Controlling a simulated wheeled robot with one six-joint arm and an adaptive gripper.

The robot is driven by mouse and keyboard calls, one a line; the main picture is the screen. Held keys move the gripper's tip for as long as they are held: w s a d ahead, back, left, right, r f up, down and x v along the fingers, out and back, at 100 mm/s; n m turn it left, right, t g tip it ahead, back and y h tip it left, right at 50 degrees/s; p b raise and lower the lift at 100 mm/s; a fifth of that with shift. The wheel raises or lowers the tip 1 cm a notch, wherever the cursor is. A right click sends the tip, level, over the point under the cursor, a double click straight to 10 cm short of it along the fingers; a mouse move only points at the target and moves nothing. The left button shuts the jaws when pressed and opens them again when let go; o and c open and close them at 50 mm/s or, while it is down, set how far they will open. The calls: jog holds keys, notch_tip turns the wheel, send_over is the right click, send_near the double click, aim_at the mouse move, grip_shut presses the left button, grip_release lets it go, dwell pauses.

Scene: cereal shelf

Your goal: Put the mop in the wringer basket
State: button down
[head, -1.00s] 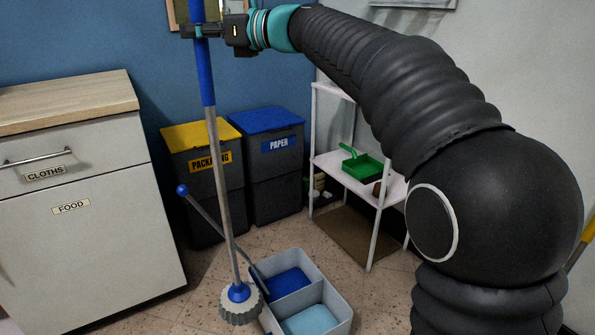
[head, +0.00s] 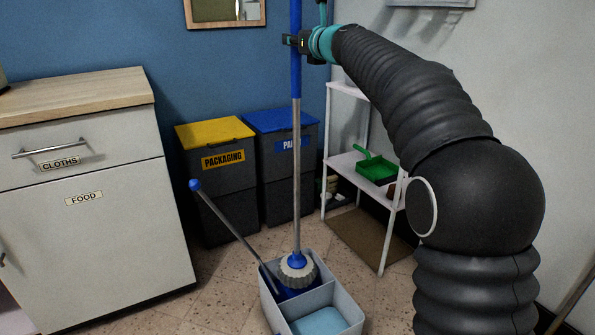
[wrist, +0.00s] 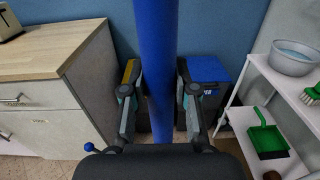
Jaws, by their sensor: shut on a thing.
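The mop (head: 297,165) stands upright, with a blue upper handle, a grey lower pole and a grey round head (head: 297,270). My gripper (head: 298,41) is shut on the blue part of its handle, which also shows between the fingers in the wrist view (wrist: 157,80). The mop head is over or in the rear dark-blue compartment of the grey two-part bucket (head: 345,300). I cannot tell whether it touches the bottom. The front compartment holds light-blue water. A lever with a blue knob (head: 195,185) leans out of the bucket to the left. No separate basket can be made out.
A cabinet (head: 90,190) stands at the left. Bins with a yellow lid (head: 215,133) and a blue lid (head: 280,120) stand behind the mop. A white shelf (head: 345,165) with a green dustpan (head: 376,168) is at the right.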

aim_at(300, 81)
jog(key=shift+d+f+b, duration=0.15)
jog(key=shift+f+b, duration=3.2)
jog(key=shift+f, duration=1.6)
jog(key=shift+f, duration=0.2)
jog(key=c, duration=0.9)
grip_release()
jog(key=shift+w, duration=0.1)
jog(key=shift+r, duration=0.1)
jog(key=b+v, duration=0.2)
jog(key=v, duration=1)
